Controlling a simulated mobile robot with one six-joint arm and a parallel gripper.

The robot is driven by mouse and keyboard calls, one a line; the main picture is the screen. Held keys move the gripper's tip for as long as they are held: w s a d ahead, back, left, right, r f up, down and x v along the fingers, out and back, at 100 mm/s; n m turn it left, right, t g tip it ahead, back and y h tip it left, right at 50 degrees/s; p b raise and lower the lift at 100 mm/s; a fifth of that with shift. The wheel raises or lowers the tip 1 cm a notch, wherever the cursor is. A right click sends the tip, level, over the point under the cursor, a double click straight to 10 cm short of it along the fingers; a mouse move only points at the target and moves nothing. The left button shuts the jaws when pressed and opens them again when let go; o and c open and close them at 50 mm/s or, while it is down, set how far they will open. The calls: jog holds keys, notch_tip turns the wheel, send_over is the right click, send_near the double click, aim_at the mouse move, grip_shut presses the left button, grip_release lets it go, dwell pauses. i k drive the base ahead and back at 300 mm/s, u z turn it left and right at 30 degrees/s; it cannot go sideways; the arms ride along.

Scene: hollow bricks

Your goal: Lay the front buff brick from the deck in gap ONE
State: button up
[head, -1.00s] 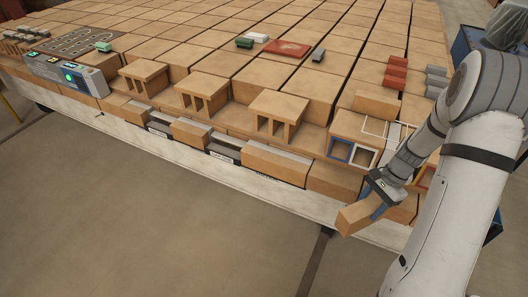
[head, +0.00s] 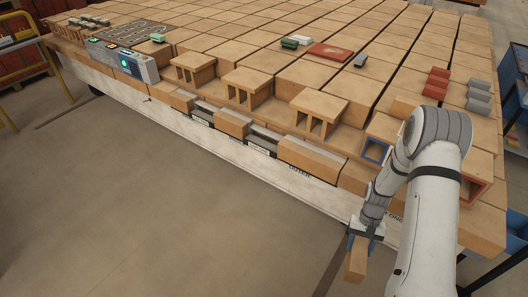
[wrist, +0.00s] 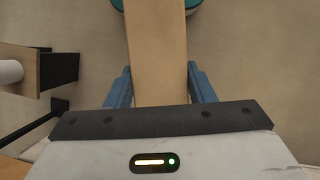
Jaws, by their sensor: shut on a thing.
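My gripper (head: 360,246) is shut on a buff brick (head: 355,265), held out in front of the deck's front edge, over the floor. In the wrist view the blue fingers (wrist: 160,88) sit on both sides of the brick (wrist: 157,45), which extends away from the jaws. Along the deck's front ledge, two dark recesses with grey strips, the left gap (head: 200,114) and the right gap (head: 262,141), lie between buff bricks.
Three hollow buff blocks, left (head: 195,68), middle (head: 247,88) and right (head: 320,112), stand behind the ledge. A grey control box (head: 122,65) with a green light is at the left. Blue (head: 375,150) and red (head: 477,190) frames are near my arm. Floor in front is clear.

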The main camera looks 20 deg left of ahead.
aim_at(262, 143)
jog(key=k, duration=0.7)
jog(key=z, duration=0.95)
jog(key=i, duration=0.15)
jog(key=u, duration=2.9)
jog(key=i, duration=2.8)
jog(key=z, duration=1.9)
